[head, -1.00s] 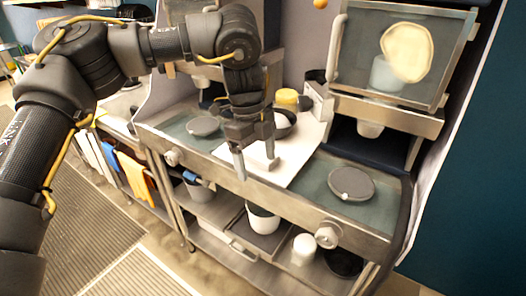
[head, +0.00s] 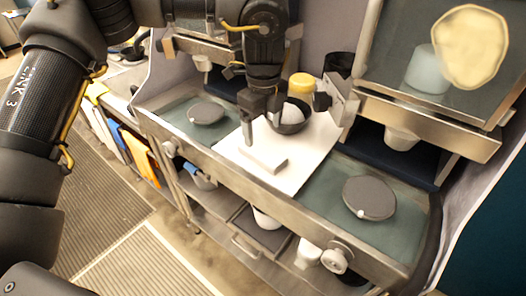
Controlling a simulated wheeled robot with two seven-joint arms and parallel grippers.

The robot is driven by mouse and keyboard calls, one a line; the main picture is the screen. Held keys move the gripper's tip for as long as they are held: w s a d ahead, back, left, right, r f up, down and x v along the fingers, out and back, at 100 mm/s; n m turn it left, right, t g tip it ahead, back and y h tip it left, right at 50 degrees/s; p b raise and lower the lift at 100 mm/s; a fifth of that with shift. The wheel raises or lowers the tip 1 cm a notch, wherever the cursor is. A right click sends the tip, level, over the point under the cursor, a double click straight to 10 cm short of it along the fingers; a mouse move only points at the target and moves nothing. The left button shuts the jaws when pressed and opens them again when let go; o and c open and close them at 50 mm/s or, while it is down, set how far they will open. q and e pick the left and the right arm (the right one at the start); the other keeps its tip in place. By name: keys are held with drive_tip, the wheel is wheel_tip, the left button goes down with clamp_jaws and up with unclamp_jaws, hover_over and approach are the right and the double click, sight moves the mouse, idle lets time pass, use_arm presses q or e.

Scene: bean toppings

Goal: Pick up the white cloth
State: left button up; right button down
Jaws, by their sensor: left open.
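A small white folded-looking piece (head: 263,160), which may be the white cloth, lies on a white board (head: 310,155) on the counter. White cloths (head: 103,133) also hang at the counter's left side, beside a blue cloth (head: 125,145) and an orange cloth (head: 142,160). My left gripper (head: 260,132) points down over the board, just behind and above the small white piece. It is open with nothing between its fingers; I cannot tell whether a fingertip touches the piece. My right gripper is not in view.
A dark bowl (head: 290,120) with a white item and a yellow-topped container (head: 301,85) stand behind the gripper. Dark round discs lie left (head: 206,113) and right (head: 369,198) on the counter. Upright machine panels stand behind. A shelf with containers is below.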

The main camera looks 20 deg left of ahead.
sight(263, 150)
use_arm(q)
drive_tip(key=shift+w+f, duration=0.1)
drive_tip(key=shift+f, duration=0.5)
drive_tip(key=shift+w+f, duration=0.1)
drive_tip(key=shift+f, duration=0.25)
drive_tip(key=shift+a+f, duration=0.1)
drive_tip(key=shift+f, duration=0.05)
drive_tip(key=shift+f+p, duration=0.2)
drive_tip(key=shift+p, duration=0.2)
wheel_tip(263, 150, down, 4)
drive_tip(key=shift+r+p, duration=0.15)
drive_tip(key=shift+p, duration=0.65)
drive_tip(key=shift+f, duration=0.5)
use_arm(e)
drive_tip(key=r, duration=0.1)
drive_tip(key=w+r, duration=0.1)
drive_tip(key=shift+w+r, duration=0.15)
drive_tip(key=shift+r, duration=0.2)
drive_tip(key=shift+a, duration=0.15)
